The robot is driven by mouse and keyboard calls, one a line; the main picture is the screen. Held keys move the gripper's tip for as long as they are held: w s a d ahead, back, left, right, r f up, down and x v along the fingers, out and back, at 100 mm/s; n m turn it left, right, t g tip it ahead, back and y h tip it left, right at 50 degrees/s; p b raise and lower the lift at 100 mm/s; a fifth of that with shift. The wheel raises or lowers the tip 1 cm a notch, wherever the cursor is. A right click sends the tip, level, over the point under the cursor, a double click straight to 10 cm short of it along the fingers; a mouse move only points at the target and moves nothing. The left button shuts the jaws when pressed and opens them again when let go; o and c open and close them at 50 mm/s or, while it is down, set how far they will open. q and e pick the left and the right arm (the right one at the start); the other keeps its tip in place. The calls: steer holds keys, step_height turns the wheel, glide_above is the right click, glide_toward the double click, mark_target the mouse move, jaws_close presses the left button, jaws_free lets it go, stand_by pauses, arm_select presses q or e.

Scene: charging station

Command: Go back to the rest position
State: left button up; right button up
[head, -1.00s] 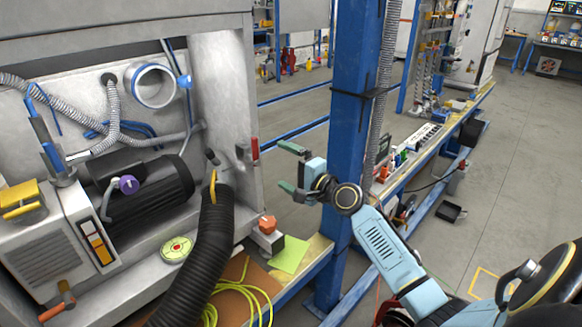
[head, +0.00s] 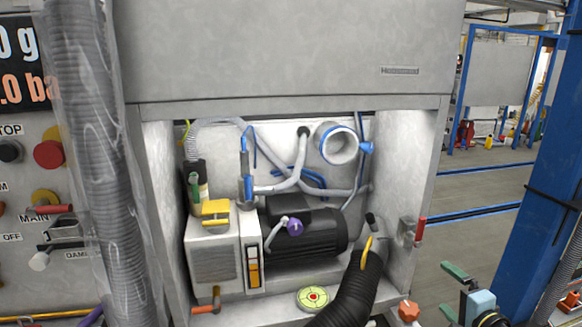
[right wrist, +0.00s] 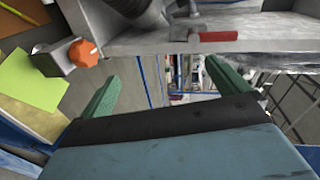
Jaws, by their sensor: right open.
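My right gripper (head: 452,290) shows at the lower right of the head view, in front of the blue post and right of the cabinet. Its green fingers are spread apart with nothing between them. In the right wrist view, the open fingers (right wrist: 158,82) point toward the cabinet's edge, with free air between them. My left gripper is not in view.
A grey cabinet (head: 290,50) holds a black motor (head: 312,240), a black corrugated hose (head: 350,295) and a red-handled valve (head: 420,229). A blue post (head: 545,170) stands at right. An orange knob (right wrist: 83,53) is near my right gripper. A control panel (head: 25,150) is at left.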

steer(key=s+a+f+n+g+h+p, duration=0.1)
steer(key=s+a+f+n+g+p, duration=0.25)
steer(key=s+f, duration=0.75)
steer(key=s+a+f+n+g+h+p, duration=0.1)
steer(key=s+a+f+n+g+p, duration=0.3)
steer(key=s+f, duration=0.7)
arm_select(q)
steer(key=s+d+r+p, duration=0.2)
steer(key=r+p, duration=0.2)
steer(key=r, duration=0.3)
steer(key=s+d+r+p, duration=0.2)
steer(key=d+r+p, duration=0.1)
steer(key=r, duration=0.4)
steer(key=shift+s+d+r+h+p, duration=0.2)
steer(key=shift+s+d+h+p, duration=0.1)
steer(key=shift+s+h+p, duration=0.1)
arm_select(e)
steer(key=s+a+f+n+g, duration=0.2)
steer(key=s+f+n, duration=0.1)
steer(key=s, duration=0.6)
steer(key=s+a+f+n+g, duration=0.3)
steer(key=s+n, duration=0.1)
steer(key=s, duration=0.6)
steer(key=s+a+f+n+g, duration=0.2)
steer(key=s+f+n, duration=0.1)
steer(key=s, duration=0.7)
steer(key=shift+a, duration=0.3)
steer(key=shift+f, duration=0.1)
